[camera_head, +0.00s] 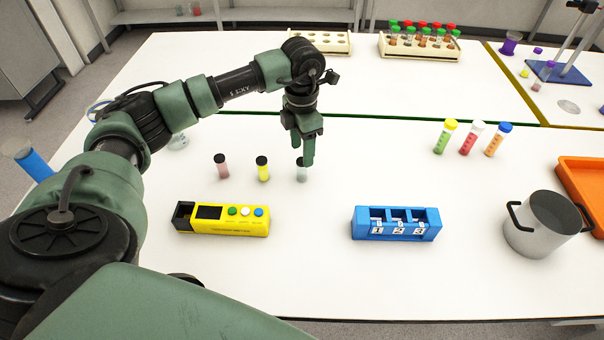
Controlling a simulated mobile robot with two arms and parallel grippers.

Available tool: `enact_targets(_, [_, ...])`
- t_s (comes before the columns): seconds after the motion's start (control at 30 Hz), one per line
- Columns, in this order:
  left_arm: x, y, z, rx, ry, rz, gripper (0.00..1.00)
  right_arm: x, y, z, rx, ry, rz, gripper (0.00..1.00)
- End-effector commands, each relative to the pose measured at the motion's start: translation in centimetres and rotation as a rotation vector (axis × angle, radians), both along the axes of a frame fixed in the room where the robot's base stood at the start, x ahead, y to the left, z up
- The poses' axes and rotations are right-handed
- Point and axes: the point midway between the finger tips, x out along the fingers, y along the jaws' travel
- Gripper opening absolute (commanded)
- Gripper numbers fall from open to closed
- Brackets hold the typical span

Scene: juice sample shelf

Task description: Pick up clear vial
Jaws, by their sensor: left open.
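The clear vial (301,174) stands upright on the white table, right of two other dark-capped vials. The gripper is open. My right gripper is not in view.
A pink vial (222,166) and a yellow vial (262,168) stand close on the left. A yellow device (220,220) and a blue numbered rack (396,224) lie nearer. A metal pot (545,225) and three capped tubes stand on the right.

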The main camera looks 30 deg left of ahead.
Motion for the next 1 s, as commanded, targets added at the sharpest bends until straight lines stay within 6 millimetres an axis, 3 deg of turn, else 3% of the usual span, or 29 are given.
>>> enact_targets(0.4, [-0.3, -0.4, -4.8, 0.000, 0.007, 0.001, 0.52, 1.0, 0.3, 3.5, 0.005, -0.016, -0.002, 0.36])
enact_targets(0.53, [-0.2, -0.3, -6.7, 0.001, 0.004, 0.000, 0.52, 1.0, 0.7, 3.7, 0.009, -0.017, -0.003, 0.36])
enact_targets(0.83, [-0.1, -0.3, -7.3, 0.001, 0.001, 0.000, 0.52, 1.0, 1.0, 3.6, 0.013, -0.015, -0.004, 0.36])
enact_targets(1.0, [-0.1, -0.3, -7.3, 0.001, 0.001, 0.000, 0.05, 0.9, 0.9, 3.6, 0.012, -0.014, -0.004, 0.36])
